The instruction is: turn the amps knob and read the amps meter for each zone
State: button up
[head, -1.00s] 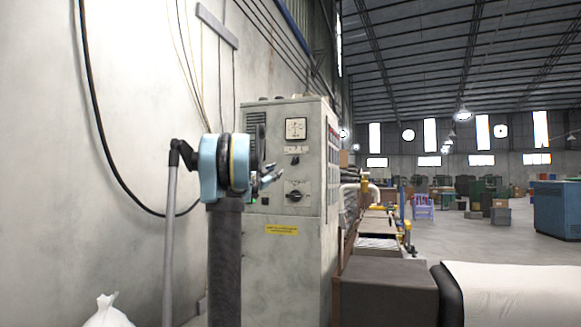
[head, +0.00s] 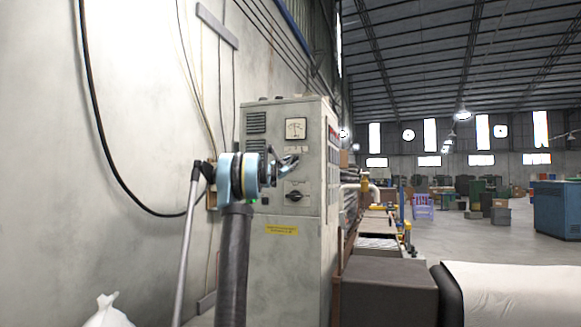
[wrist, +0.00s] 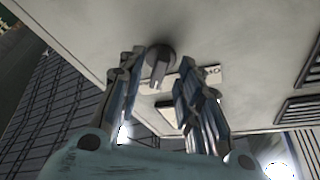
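A tall pale grey control cabinet (head: 262,275) carries a square white meter (head: 296,128) near its top; its reading is too small to tell. A black rotary knob (head: 295,197) sits on a plate lower down. My gripper (head: 290,163) is at the cabinet front, below the meter and above that knob. It covers the spot of a smaller dark knob. In the wrist view a round grey knob (wrist: 160,62) on the panel shows between the fingertips. The fingers are apart, one on each side of it. I cannot tell whether they touch it.
A concrete wall (head: 60,220) with hanging cables is at the left. A dark grey box (head: 385,290) and a white-topped roll (head: 520,290) stand right of the cabinet. Open floor lies farther right, before a blue machine (head: 556,212).

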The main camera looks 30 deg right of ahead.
jog(key=shift+x, duration=0.9)
grip_shut()
jog(key=shift+m, duration=0.4)
jog(key=shift+a+r+m+g+y, duration=0.1)
jog(key=shift+m+g, duration=0.45)
jog(key=shift+m, duration=0.7)
jog(key=shift+r+m+g+y, duration=0.1)
jog(key=shift+m+g, duration=0.5)
jog(key=shift+m, duration=0.7)
jog(key=shift+r+m+g+y, duration=0.1)
jog(key=shift+m+g, duration=0.45)
jog(key=shift+m, duration=0.7)
jog(key=shift+f, duration=0.1)
